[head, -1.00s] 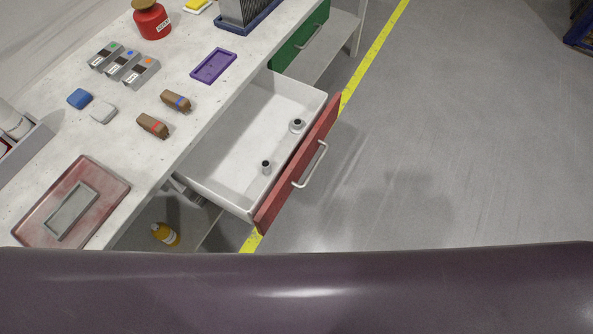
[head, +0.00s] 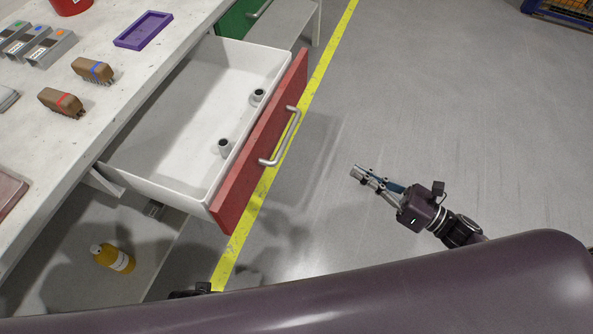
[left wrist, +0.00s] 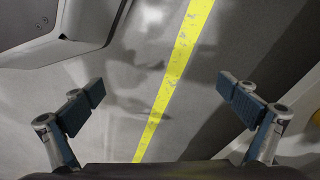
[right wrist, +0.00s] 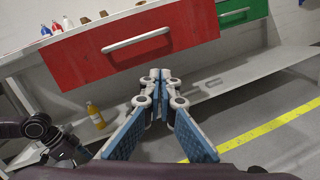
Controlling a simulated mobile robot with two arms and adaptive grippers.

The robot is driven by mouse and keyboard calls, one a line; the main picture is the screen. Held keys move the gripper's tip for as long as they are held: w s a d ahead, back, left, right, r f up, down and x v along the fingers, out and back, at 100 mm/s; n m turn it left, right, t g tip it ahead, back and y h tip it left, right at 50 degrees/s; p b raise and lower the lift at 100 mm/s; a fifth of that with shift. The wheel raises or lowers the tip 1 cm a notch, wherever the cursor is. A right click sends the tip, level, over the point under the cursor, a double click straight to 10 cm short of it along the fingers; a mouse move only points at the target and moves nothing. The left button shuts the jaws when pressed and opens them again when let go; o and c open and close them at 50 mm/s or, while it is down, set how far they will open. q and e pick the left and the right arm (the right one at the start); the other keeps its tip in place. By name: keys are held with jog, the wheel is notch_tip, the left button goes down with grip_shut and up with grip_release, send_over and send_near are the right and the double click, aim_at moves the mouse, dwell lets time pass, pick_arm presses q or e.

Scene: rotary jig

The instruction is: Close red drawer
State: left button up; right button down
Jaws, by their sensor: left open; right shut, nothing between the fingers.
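The red drawer (head: 262,150) is pulled far out of the white workbench, with a metal bar handle (head: 282,137) on its front. Two small dark-topped cylinders (head: 224,147) stand inside it near the front. My right gripper (head: 356,172) is shut and empty, out in front of the drawer and apart from it. In the right wrist view, the red drawer front (right wrist: 130,45) lies ahead of my right fingers (right wrist: 160,78). My left gripper (left wrist: 164,92) is open and empty above the floor in the left wrist view; in the head view it is mostly hidden.
The shut green drawer (head: 240,18) is beyond the red one. Brushes (head: 62,101) and a purple tray (head: 144,29) lie on the bench top. A yellow bottle (head: 113,257) is on the lower shelf.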

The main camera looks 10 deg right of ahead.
jog(key=s+a+r+n+g+y+b, duration=0.1)
jog(key=s+a+r+n+g+y, duration=0.2)
jog(key=n, duration=0.3)
pick_arm(q)
jog(key=shift+s+a+f+p, duration=0.1)
jog(key=shift+s+f+p, duration=0.2)
jog(key=shift+f, duration=0.6)
jog(key=shift+s+f+p, duration=0.3)
jog(key=shift+f, duration=0.6)
pick_arm(e)
jog(key=x, duration=1.4)
jog(key=shift+s+r, duration=0.15)
jog(key=shift+r, duration=0.1)
jog(key=shift+a+n, duration=0.15)
jog(key=shift+n, duration=0.15)
